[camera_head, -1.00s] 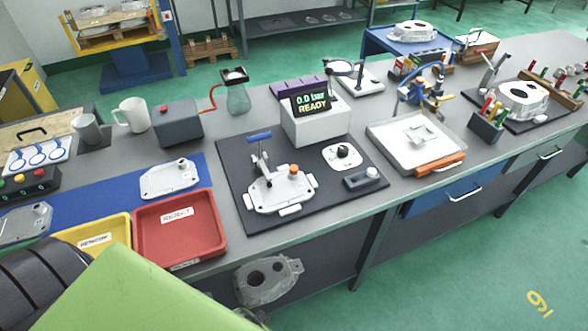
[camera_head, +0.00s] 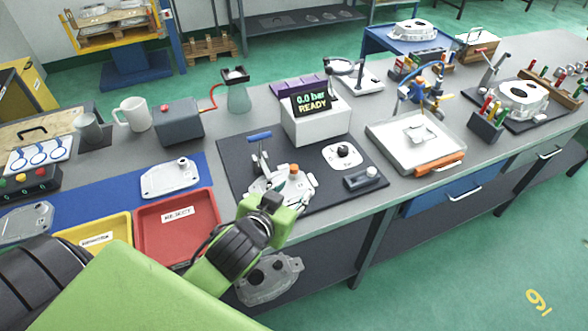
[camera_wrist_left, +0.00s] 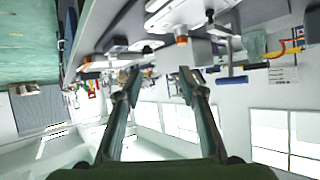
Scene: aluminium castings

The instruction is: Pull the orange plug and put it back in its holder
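The orange plug (camera_head: 294,169) sits upright on the white aluminium casting (camera_head: 303,184) in the fixture on the dark mat. It also shows in the left wrist view (camera_wrist_left: 181,40), beyond the fingertips. My left gripper (camera_head: 272,203) is in front of the casting, on the near side of the plug and apart from it; it hides part of the casting. In the left wrist view my left gripper (camera_wrist_left: 159,84) has its two fingers spread with nothing between them. A dark block with a pale knob (camera_head: 361,178) lies right of the casting; I cannot tell whether it is the holder.
A blue-handled toggle clamp (camera_head: 258,137) stands behind the casting. A white plate with a black knob (camera_head: 342,156) and a display box (camera_head: 316,124) reading "0.0 bar READY" are nearby. A red tray (camera_head: 176,238) is at left.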

